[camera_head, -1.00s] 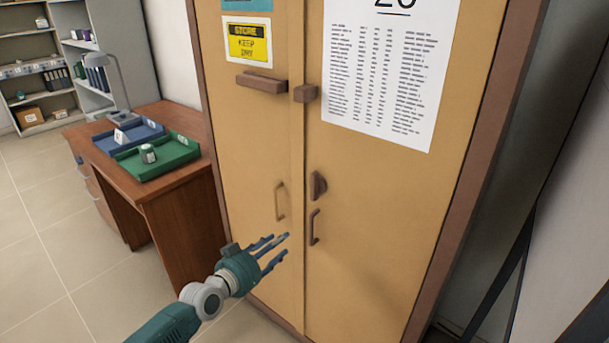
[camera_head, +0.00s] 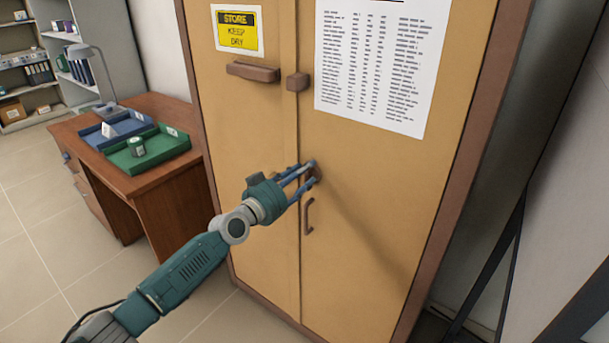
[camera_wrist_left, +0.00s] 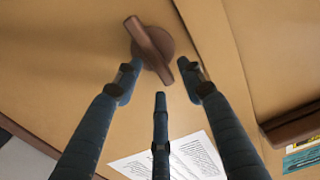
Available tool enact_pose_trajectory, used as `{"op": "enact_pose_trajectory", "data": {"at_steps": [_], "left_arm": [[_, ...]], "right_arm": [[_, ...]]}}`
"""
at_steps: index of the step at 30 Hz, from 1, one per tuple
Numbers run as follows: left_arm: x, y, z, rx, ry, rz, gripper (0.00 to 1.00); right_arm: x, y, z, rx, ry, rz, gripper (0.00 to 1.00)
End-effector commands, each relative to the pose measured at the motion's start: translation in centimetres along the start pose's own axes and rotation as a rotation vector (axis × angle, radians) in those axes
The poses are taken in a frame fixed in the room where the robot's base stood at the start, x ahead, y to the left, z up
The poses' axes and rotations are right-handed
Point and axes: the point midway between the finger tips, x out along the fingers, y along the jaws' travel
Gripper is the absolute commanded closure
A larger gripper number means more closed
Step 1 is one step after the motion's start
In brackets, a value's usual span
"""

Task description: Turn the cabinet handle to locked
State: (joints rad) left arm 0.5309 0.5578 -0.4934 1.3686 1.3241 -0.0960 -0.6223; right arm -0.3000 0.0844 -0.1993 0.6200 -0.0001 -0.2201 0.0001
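The tan two-door cabinet (camera_head: 370,200) stands ahead. Its brown turn handle (camera_head: 317,173) is on the right door near the seam, partly hidden behind my left fingers in the head view. In the left wrist view the handle (camera_wrist_left: 151,44) is a bar on a round base, slanting from upper left to lower right. My left gripper (camera_head: 311,172) is at the handle. In the wrist view its fingers (camera_wrist_left: 161,80) are spread, with the bar's lower end between the two outer tips. Contact cannot be told. My right gripper is out of view.
A brown pull handle (camera_head: 309,216) sits just below. A brown block (camera_head: 297,82) and a horizontal bar (camera_head: 253,72) are higher up. A desk (camera_head: 165,182) with a green tray (camera_head: 160,155) and a blue tray (camera_head: 115,135) stands left of the cabinet.

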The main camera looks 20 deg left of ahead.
Motion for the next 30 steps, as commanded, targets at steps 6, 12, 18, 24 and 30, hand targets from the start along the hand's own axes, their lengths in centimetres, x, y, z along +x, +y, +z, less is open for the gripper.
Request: {"op": "enact_pose_trajectory", "data": {"at_steps": [6,12,18,24,30], "left_arm": [[0.74,0.02,-0.02,0.0,0.0,0.0,0.6],[0.71,0.01,-0.02,0.0,0.0,0.0,0.66],[0.69,0.0,-0.02,0.0,0.0,0.0,1.0],[0.69,-0.03,0.01,-0.007,0.0,0.0,1.0],[0.69,-0.21,0.09,-0.062,0.0,-0.001,1.0]], "right_arm": [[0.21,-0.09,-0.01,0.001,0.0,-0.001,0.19],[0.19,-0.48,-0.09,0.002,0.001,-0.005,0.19],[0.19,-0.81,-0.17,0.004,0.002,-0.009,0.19],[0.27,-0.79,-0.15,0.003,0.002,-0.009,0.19],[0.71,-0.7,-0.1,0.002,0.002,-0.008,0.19]]}}
